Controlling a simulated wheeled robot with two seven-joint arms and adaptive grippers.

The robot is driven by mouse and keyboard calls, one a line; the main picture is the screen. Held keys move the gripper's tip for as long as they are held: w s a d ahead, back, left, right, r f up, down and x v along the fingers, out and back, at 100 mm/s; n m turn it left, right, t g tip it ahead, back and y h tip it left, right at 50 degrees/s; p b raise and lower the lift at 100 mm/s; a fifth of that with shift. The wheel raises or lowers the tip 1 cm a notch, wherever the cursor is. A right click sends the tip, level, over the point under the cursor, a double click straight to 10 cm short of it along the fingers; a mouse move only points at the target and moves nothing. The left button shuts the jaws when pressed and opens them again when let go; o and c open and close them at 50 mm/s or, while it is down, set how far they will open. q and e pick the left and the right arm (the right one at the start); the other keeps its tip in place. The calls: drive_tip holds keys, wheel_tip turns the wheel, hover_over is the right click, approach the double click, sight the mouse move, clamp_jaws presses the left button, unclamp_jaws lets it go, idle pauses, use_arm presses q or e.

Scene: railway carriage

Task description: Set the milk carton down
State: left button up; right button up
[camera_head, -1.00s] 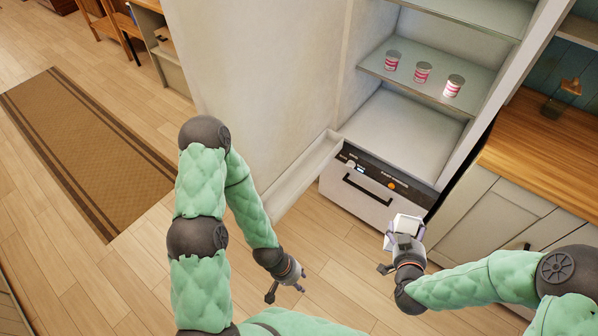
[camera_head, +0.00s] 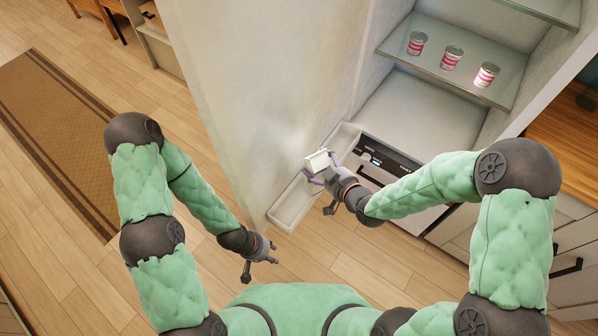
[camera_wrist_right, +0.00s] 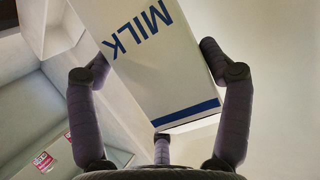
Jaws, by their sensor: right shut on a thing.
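The milk carton (camera_head: 319,160) is white with blue lettering and a blue band, which show in the right wrist view (camera_wrist_right: 155,60). My right gripper (camera_head: 318,181) is shut on it, with fingers on both sides of the carton in the wrist view. It holds the carton in front of the open fridge, over the narrow door bin (camera_head: 293,207) at the lower left, as seen from the head. Whether the carton touches the bin cannot be told. My left gripper (camera_head: 262,272) hangs low over the floor, apart from everything; its fingers look spread and empty.
Several fridge levels show: a glass shelf (camera_head: 396,53) with three red-and-white cans, and a bare lower shelf (camera_head: 400,110) above a drawer (camera_head: 372,172). The fridge door (camera_head: 270,90) stands open at left. A wooden counter (camera_head: 565,140) is at right.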

drive_tip(key=shift+s+a+f+n+g+y+b, duration=0.25)
drive_tip(key=shift+a+n+g+y, duration=0.25)
drive_tip(key=shift+a+n+y, duration=0.3)
drive_tip(key=shift+s+a+f+n+g+y+b, duration=0.1)
drive_tip(key=shift+s+a+n+g+y+b, duration=0.15)
drive_tip(key=shift+a+n+g+y, duration=0.55)
drive_tip(key=shift+s+a+f+n+g+y+b, duration=0.2)
drive_tip(key=shift+a+n+y+b, duration=0.25)
drive_tip(key=shift+a, duration=0.7)
drive_tip(key=shift+d, duration=0.1)
drive_tip(key=shift+f+b, duration=2.5)
drive_tip(key=shift+f, duration=0.8)
drive_tip(key=shift+f, duration=0.2)
drive_tip(key=o, duration=1.6)
drive_tip(key=shift+o, duration=0.2)
drive_tip(key=shift+s+h, duration=0.1)
drive_tip(key=shift+h, duration=0.15)
drive_tip(key=v, duration=1.2)
